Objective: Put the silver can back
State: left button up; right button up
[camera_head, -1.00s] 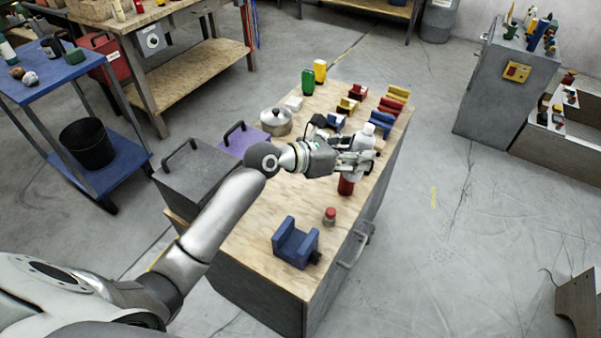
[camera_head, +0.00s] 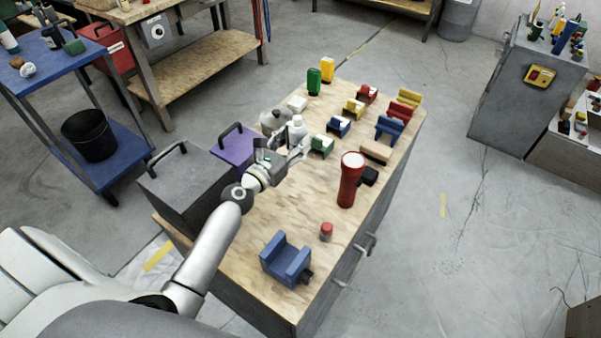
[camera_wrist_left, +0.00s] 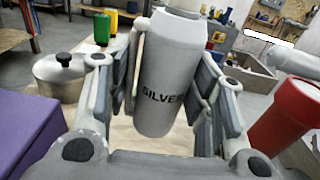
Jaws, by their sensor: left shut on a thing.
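The silver can (camera_wrist_left: 165,75) is between the fingers of my left gripper (camera_wrist_left: 160,100) in the left wrist view, its label reading "SILVER" partly visible. In the head view my left gripper (camera_head: 290,153) is shut on the silver can (camera_head: 297,128), over the wooden tabletop beside the purple box. The can is slightly tilted in the wrist view. I cannot tell how far its base is above the table. My right gripper is not in view.
A red flashlight (camera_head: 351,180) stands right of the gripper. The purple box (camera_head: 233,148), a lidded metal pot (camera_head: 273,119) and a grey box (camera_head: 186,185) are at the left.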

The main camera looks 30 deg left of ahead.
pick_arm(q)
notch_tip(320, 180, down, 6)
jog(key=b, duration=0.4)
jog(key=shift+s+r, duration=0.15)
jog(key=shift+r, duration=0.05)
notch_tip(320, 180, down, 4)
jog(key=b, duration=0.3)
jog(key=shift+r, duration=0.2)
jog(key=shift+f+b, duration=0.25)
jog(key=shift+b, duration=0.05)
jog(key=o, duration=0.7)
jog(key=shift+c, duration=0.2)
jog(key=shift+s, duration=0.1)
